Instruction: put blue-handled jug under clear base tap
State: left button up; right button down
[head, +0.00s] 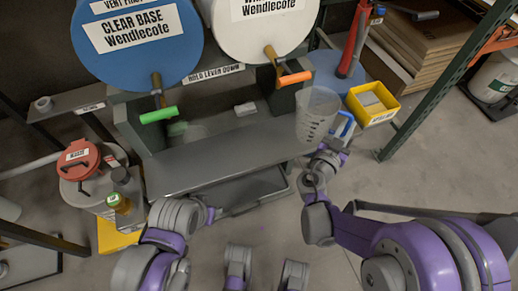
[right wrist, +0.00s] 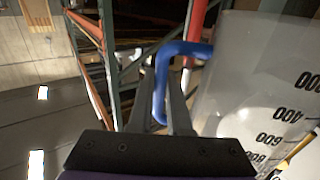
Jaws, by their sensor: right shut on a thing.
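The clear jug (head: 316,112) with black markings and a blue handle (head: 346,124) is held upright at the right end of the grey shelf. My right gripper (head: 338,142) is shut on the handle; the right wrist view shows the blue handle (right wrist: 161,80) between its fingers and the jug wall (right wrist: 250,80) to the right. The blue clear base drum (head: 135,65) is at upper left. Its tap (head: 157,98) has a green lever and is well left of the jug. My left arm is low at left; its fingertips cannot be made out.
The grey shelf (head: 230,160) is mostly bare under the drums. A white drum (head: 262,25) has an orange-levered tap. A yellow bin (head: 372,103) is right of the jug.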

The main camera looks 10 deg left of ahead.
aim_at(196, 161)
jog(key=k+l, duration=0.1)
jog(key=k, duration=0.2)
jog(key=k+l, duration=0.15)
jog(key=k+u, duration=0.15)
jog(key=u, duration=0.2)
jog(key=k+u, duration=0.1)
jog(key=u, duration=0.25)
jog(key=k+u, duration=0.15)
jog(key=u, duration=0.2)
jog(key=i+u, duration=0.2)
jog(key=u, duration=0.25)
jog(key=i+u, duration=0.15)
jog(key=u, duration=0.3)
jog(key=l+u, duration=0.1)
jog(key=l, duration=0.2)
jog(key=i, duration=0.05)
